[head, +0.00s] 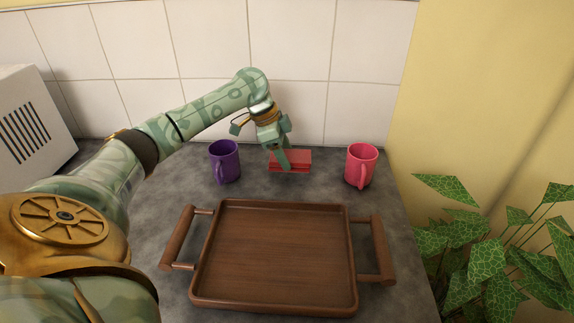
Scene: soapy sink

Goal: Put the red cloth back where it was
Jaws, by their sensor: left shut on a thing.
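The red cloth (300,160) is a small folded block at the back of the counter, between the two mugs. My left gripper (283,163) reaches in from the upper left and is shut on the cloth's left part, hiding some of it. The cloth is at or very near the counter surface; I cannot tell whether it touches. My right gripper is not in view.
A purple mug (224,161) stands left of the cloth and a pink mug (361,166) right of it. An empty brown wooden tray (275,203) with side handles lies in front. A tiled wall (290,50) is close behind. A leafy plant (490,250) is at right.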

